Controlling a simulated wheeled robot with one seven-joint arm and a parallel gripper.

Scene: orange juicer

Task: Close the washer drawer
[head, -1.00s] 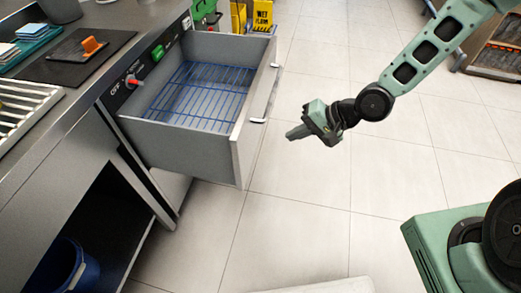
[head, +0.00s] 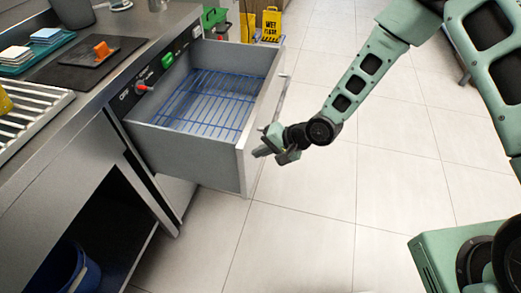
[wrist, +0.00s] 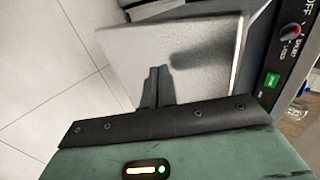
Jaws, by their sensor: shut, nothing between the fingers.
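The washer drawer (head: 190,158) is pulled out from under the steel counter, with a blue wire rack (head: 208,103) inside it. Its front panel (head: 262,115) faces right towards my arm. My gripper (head: 256,153) is shut and empty, at the near end of the front panel's outer face. In the wrist view my closed fingers (wrist: 157,85) lie over the pale drawer front (wrist: 205,52), with a dark shadow beside them. Whether the fingertips touch the panel I cannot tell. My gripper hides part of the front panel and handle in the head view.
The control panel with a red knob (head: 143,87) and green switch (head: 168,61) runs along the counter edge. Yellow wet-floor signs (head: 271,24) stand behind the drawer. A blue bucket (head: 72,270) sits below the counter. The tiled floor (head: 310,215) right of the drawer is clear.

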